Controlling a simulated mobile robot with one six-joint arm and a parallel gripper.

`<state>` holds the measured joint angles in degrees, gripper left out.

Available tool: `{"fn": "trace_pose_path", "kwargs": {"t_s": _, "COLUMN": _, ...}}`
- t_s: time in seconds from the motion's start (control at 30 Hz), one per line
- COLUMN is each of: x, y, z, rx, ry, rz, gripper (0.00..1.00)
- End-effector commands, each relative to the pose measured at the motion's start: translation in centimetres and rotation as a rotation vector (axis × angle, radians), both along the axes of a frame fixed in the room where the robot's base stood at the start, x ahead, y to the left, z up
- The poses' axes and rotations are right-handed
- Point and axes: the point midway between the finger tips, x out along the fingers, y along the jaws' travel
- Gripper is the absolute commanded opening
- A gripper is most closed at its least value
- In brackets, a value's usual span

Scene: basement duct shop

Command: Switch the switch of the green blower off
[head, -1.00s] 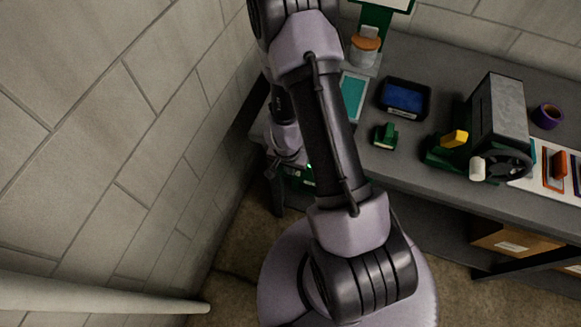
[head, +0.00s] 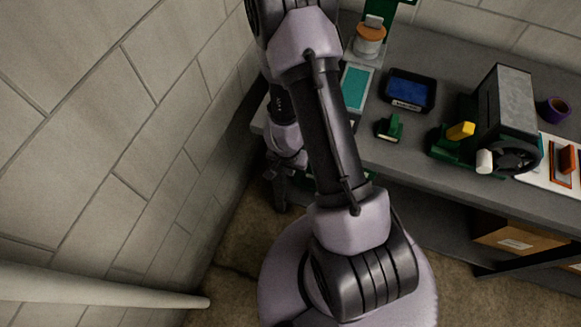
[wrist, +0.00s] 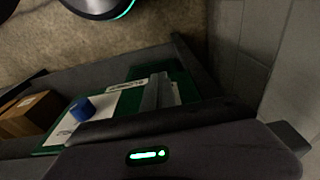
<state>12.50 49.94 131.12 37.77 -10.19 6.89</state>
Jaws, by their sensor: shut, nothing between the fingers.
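My gripper (head: 280,187) hangs at the left end of the bench, below its top, mostly hidden by my arm in the head view. In the wrist view its fingers (wrist: 158,92) look shut and empty. They lie in front of a green panel (wrist: 188,85) with a white labelled plate (wrist: 103,108) and a blue knob (wrist: 82,109). On the bench top stands a green-based machine (head: 507,105) with a grey housing, black wheel and yellow lever (head: 461,131).
The grey bench (head: 385,170) carries a dark tray with a blue inside (head: 408,91), a small green block (head: 390,127) and a purple ring (head: 555,109). A cardboard box (head: 515,236) sits below. A block wall (head: 110,120) stands close on the left.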

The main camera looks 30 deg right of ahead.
Motion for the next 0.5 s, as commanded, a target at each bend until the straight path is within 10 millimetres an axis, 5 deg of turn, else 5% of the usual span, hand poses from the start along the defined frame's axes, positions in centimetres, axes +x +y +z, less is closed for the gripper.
{"fn": "trace_pose_path", "kwargs": {"t_s": 0.5, "x": 0.00, "y": 0.00, "z": -0.52, "rx": 0.000, "ry": 0.000, "rz": -0.001, "gripper": 0.00}}
